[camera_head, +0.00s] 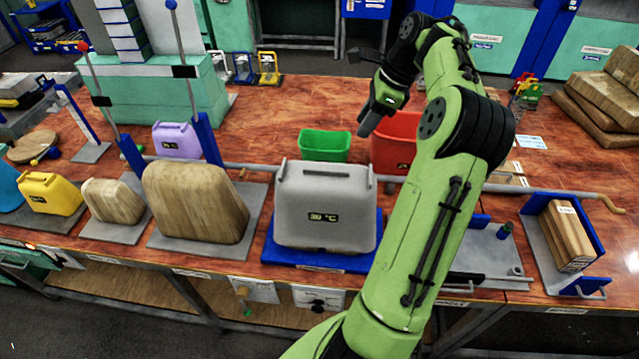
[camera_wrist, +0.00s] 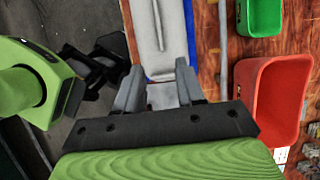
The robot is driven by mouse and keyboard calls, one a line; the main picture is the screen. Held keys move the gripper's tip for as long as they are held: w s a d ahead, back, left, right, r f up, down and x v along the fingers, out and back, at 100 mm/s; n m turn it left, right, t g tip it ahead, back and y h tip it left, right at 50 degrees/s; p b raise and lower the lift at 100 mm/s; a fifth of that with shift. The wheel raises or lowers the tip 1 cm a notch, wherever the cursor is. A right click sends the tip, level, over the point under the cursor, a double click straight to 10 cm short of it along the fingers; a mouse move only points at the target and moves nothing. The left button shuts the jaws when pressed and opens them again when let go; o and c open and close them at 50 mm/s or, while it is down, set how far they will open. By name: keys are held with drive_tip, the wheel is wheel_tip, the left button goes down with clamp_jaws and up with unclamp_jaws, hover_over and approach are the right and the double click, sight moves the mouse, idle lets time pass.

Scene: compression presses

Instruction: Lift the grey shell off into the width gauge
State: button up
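The grey shell (camera_head: 325,208), marked 30 °C and with a handle slot along its top, stands upright on a blue base (camera_head: 318,261). It also shows in the wrist view (camera_wrist: 151,30), ahead of the fingers. My gripper (camera_head: 369,122) is raised above the table, up and right of the shell in the head view. In the wrist view my gripper (camera_wrist: 159,72) has its two fingers apart with nothing held. A grey plate with blue parts (camera_head: 484,246) lies right of the shell, partly hidden by my arm; I cannot tell if this is the width gauge.
Green (camera_head: 325,145) and red (camera_head: 395,140) bins stand behind the shell. A horizontal grey bar runs behind it. A wooden shell (camera_head: 195,203) stands left of it. A blue-ended fixture with wooden blocks (camera_head: 566,236) is at the right.

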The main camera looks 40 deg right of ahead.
drive_tip(key=b, duration=0.2)
approach(331, 171)
drive_tip(key=b+x, duration=0.2)
drive_tip(key=x, duration=0.6)
clamp_jaws()
idle(1.4)
